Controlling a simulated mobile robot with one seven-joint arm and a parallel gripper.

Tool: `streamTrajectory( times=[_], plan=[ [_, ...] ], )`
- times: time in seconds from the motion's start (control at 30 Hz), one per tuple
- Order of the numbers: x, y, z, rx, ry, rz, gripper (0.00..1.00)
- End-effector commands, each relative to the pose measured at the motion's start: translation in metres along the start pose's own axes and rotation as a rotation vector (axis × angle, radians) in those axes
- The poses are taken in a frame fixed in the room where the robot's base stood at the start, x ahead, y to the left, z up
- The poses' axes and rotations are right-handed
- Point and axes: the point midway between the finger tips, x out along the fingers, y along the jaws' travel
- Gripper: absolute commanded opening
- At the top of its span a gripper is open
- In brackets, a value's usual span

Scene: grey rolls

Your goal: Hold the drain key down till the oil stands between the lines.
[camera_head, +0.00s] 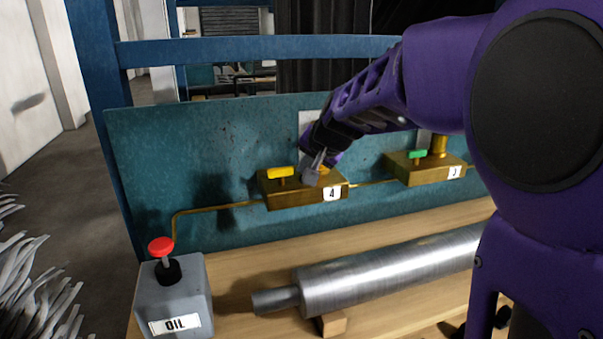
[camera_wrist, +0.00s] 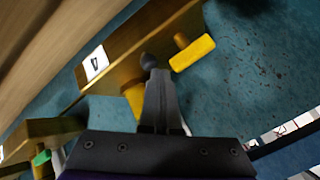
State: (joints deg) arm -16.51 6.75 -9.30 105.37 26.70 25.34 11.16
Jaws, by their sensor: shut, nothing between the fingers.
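A brass block labelled 4 (camera_head: 280,198) is mounted on the teal panel, with a yellow key (camera_head: 281,172) on its left part. My gripper (camera_head: 316,165) is over the right part of this block, its fingers together and pointing down. In the wrist view my gripper (camera_wrist: 150,72) has its fingertips at a small dark round knob (camera_wrist: 148,60), beside the yellow key (camera_wrist: 192,53). I cannot tell whether the tips touch or press the knob. A brass fitting (camera_wrist: 133,98) is partly hidden by the fingers. No oil level or lines can be made out.
A brass block labelled 3 (camera_head: 425,170) with a green key (camera_head: 417,154) is to the right. A grey box marked OIL (camera_head: 180,295) with a red knob (camera_head: 160,247) stands at the lower left. A grey roll (camera_head: 390,275) lies in front. My arm hides the right side.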

Motion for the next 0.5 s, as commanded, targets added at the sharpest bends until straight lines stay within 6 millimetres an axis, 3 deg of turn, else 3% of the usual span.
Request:
streamTrajectory(
  times=[0.5],
  plan=[
    [-0.0117,-0.0085,-0.0085,0.000,0.000,0.000,0.00]
  ],
)
